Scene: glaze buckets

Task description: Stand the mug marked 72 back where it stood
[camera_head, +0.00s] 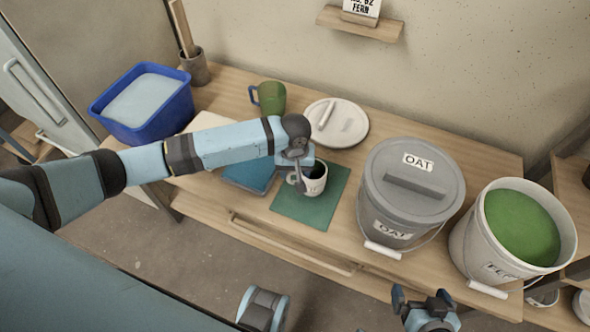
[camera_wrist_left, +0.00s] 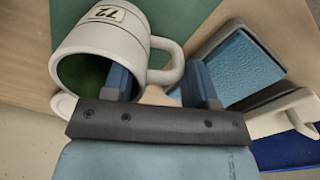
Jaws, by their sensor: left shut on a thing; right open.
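The white mug marked 72 (camera_head: 316,181) is over the green mat (camera_head: 318,214) in the head view. I cannot tell whether its base touches the mat. In the left wrist view the mug (camera_wrist_left: 112,42) shows its 72 label, a green inside and its handle towards my fingers. My right gripper (camera_head: 424,300) is open and empty, low in front of the table.
A lidded grey OAT bucket (camera_head: 385,215) and an open FERN bucket (camera_head: 480,240) of green glaze stand right of the mat. A green mug (camera_head: 271,97) and a pale lid (camera_head: 350,135) are behind. A blue tray (camera_head: 250,178) and blue tub (camera_head: 165,120) are left.

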